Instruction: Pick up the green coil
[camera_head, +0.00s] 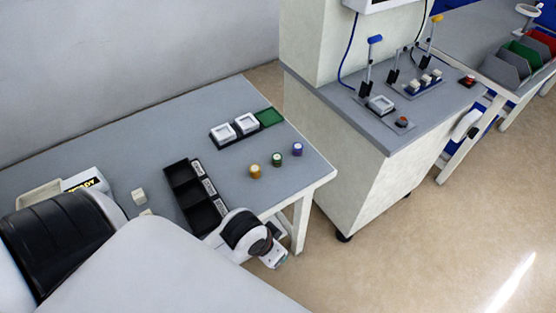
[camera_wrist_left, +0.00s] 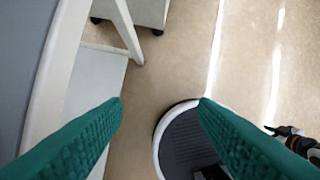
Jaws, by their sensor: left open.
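The green coil (camera_head: 277,159) is a small upright cylinder with a white top on the grey table, between a yellow coil (camera_head: 254,171) and a purple coil (camera_head: 298,148). My left gripper (camera_head: 272,257) is in front of the table's front edge, apart from the coils. In the left wrist view its two teal fingers (camera_wrist_left: 160,108) are spread wide with nothing between them. No coil shows in that view. A dark mechanical part at that view's right edge (camera_wrist_left: 293,140) looks like part of my right arm; its jaws cannot be made out.
A black compartment tray (camera_head: 181,190) lies left of the coils. Behind them is a black holder with white square parts (camera_head: 222,134) and a green square (camera_head: 269,117). The table (camera_head: 130,150) is clear around the coils. A cabinet (camera_head: 345,150) with a workstation stands to the right.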

